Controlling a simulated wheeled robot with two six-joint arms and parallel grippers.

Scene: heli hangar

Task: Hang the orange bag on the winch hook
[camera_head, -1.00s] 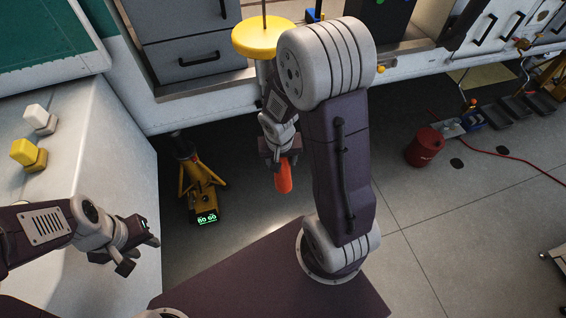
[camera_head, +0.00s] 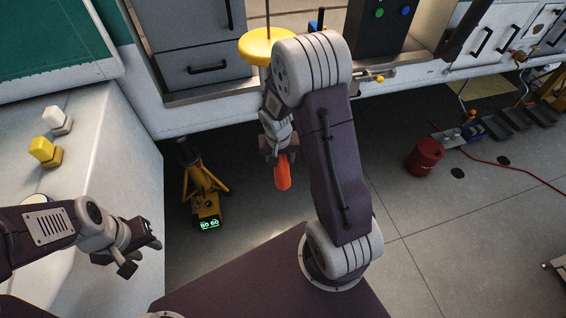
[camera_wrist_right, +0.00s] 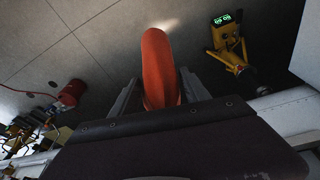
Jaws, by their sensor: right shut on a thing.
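The orange bag (camera_head: 283,172) hangs from my right gripper (camera_head: 280,152), which is shut on its top. In the right wrist view the bag (camera_wrist_right: 160,65) shows as a long orange shape between the two fingers. A yellow disc (camera_head: 268,46) hangs on a thin cable above and behind the right forearm, probably part of the winch. I cannot make out the winch hook; my right arm covers the area under the disc. My left gripper (camera_head: 140,250) is at the lower left, fingers apart and empty, beside the white bench.
A white bench (camera_head: 95,170) with yellow and white knobs stands at left. A yellow stand (camera_head: 202,190) with a green display is on the floor left of the bag. Grey drawers (camera_head: 205,65) line the back.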

